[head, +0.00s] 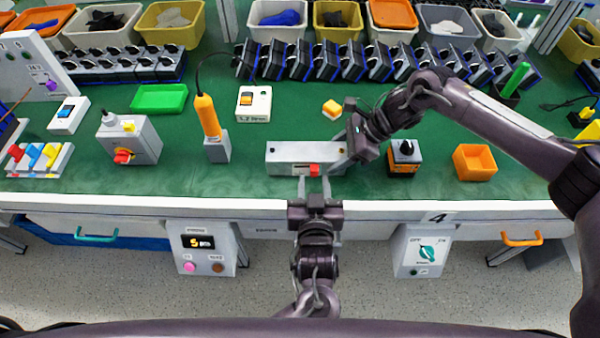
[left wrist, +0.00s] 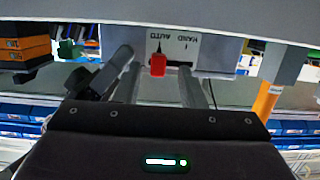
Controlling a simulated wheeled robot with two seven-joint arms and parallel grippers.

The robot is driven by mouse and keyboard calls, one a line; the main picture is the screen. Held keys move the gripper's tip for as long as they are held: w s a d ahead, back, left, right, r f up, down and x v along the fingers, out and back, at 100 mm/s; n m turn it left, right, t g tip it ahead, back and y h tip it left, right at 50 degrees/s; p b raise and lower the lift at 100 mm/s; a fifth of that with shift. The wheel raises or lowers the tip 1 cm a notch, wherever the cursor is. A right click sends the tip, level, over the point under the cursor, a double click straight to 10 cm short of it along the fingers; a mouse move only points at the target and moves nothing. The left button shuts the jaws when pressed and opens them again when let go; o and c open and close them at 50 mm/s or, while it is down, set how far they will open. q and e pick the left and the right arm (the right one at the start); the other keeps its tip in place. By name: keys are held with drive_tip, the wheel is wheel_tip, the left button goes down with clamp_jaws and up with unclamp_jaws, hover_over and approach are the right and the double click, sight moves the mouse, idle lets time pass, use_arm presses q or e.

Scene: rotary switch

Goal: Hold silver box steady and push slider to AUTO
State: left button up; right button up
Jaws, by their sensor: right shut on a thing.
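The silver box (head: 283,153) sits near the front edge of the green bench, with a red slider (head: 314,170) on its front face. In the left wrist view, upside down, the slider (left wrist: 158,65) stands by the AUTO marking, with HAND to its right. My right gripper (head: 343,165) is shut on the box's right end. My left gripper (head: 314,183) comes from the front, its fingers open on either side of the slider. Whether a finger touches the slider cannot be told.
An orange-handled tool in a grey stand (head: 217,148) is left of the box. A black-and-orange switch (head: 404,157) and an orange bin (head: 475,162) are to the right.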

use_arm(q)
drive_tip(key=s, duration=0.3)
drive_tip(key=shift+s+r, duration=0.35)
drive_tip(key=shift+r, duration=0.05)
use_arm(e)
drive_tip(key=o, duration=1.1)
